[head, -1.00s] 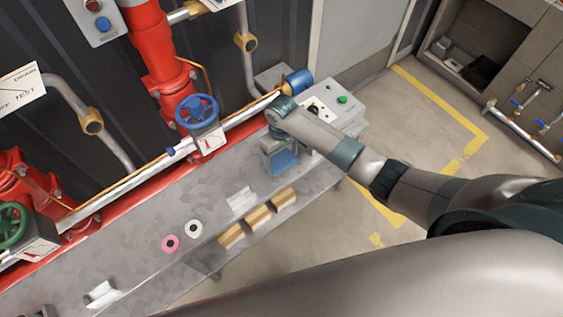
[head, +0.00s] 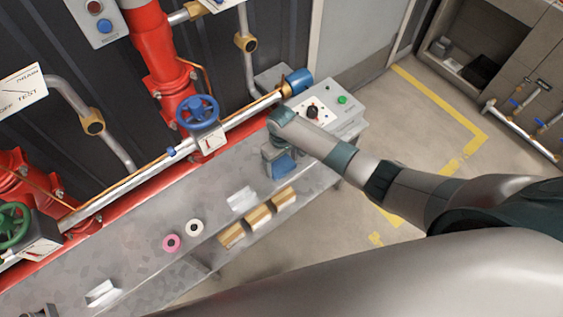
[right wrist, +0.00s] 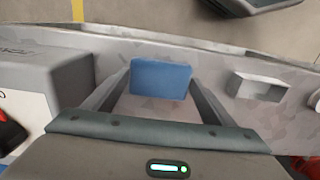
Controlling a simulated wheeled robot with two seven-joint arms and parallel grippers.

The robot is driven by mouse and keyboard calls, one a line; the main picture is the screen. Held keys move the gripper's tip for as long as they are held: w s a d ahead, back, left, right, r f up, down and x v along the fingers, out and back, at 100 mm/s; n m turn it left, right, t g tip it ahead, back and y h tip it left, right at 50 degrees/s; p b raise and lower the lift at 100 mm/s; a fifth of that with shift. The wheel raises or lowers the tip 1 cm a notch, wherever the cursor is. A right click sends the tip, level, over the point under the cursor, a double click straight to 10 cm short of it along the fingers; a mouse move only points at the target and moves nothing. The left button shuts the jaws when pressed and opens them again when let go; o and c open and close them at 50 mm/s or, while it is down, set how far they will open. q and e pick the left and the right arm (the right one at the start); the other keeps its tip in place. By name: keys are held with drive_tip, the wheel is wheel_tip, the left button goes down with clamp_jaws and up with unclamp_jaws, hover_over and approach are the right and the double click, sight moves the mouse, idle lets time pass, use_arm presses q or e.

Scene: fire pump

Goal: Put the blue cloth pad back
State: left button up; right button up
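The blue cloth pad (head: 283,166) is under my right gripper (head: 276,156), over the right end of the grey bench. In the right wrist view the pad (right wrist: 161,78) spans the space between the two fingertips of the gripper (right wrist: 161,84), its edges against them, so the gripper looks shut on it. Whether the pad touches the bench is hard to tell. My left gripper is not in view.
A grey control box (head: 335,105) stands close beyond the right gripper. Red pipes and valve wheels line the wall.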

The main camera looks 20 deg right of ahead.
sight(281, 166)
drive_tip(key=o, duration=0.4)
drive_tip(key=shift+c, duration=0.2)
wheel_tip(281, 166, up, 12)
drive_tip(key=shift+b, duration=0.45)
idle(0.4)
